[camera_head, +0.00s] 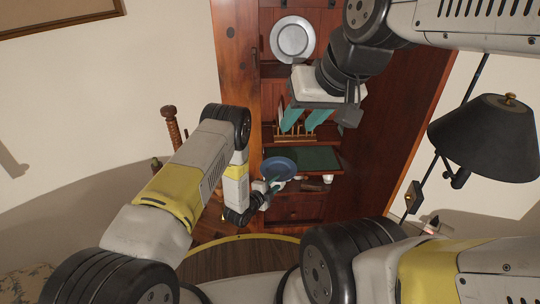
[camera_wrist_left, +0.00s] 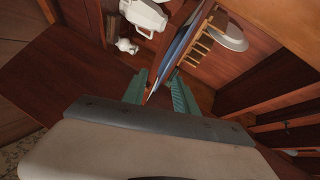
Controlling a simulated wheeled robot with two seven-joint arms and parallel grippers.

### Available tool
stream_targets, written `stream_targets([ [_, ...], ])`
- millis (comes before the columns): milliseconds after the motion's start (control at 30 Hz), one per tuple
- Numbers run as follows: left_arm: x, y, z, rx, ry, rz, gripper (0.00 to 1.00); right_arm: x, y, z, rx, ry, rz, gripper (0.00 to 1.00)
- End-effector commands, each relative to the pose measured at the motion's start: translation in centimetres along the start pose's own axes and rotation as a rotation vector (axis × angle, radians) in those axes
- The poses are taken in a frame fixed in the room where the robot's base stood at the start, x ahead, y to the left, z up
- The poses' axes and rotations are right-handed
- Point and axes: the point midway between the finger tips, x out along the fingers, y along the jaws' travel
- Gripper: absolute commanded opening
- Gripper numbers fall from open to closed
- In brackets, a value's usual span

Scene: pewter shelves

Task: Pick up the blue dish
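The blue dish (camera_head: 278,168) is in the middle of the head view, in front of the shelf unit and just above my left gripper (camera_head: 272,187). In the left wrist view the blue dish (camera_wrist_left: 179,48) shows nearly edge-on as a thin strip. My left gripper (camera_wrist_left: 160,80) is open there, its two teal fingers apart. The strip runs down toward the gap between them; I cannot tell whether either finger touches it. My right gripper (camera_head: 306,120) is higher up, its teal fingers spread and empty, in front of the shelves.
A pale round plate (camera_head: 292,39) stands on an upper shelf. A wooden rack (camera_head: 282,133) is partly behind my right gripper; it also shows in the left wrist view (camera_wrist_left: 200,42). A small white cup (camera_head: 328,179) is right of the dish. A black lamp (camera_head: 490,135) stands at the right.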

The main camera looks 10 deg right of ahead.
Motion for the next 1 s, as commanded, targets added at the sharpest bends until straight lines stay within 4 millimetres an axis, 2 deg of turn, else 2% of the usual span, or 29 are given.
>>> stream_targets([
  [100,2.0,0.1,-0.2,0.0,0.001,-0.003,0.35,0.0,0.0,0.0,0.0,0.0,0.0,0.36],
  [233,3.6,0.1,-0.2,0.0,0.001,-0.002,0.35,0.0,0.0,0.0,0.0,0.0,0.0,0.36],
  [533,4.2,0.1,-0.2,-0.001,-0.001,0.0,0.35,0.0,0.0,0.0,0.0,0.0,0.0,0.36],
  [567,4.2,0.1,-0.2,-0.001,-0.001,0.0,0.31,0.0,0.0,0.0,0.0,0.0,0.0,0.36],
  [700,4.2,0.1,-0.2,-0.001,0.0,0.0,0.04,0.0,0.0,0.0,0.0,0.0,0.0,0.36],
  [733,4.2,0.1,-0.2,-0.001,0.0,0.0,0.0,0.0,0.0,0.0,0.0,0.0,0.0,0.36],
  [1000,4.2,0.1,-0.2,-0.001,-0.001,0.001,0.0,0.0,0.0,0.0,0.0,0.0,0.0,0.36],
])
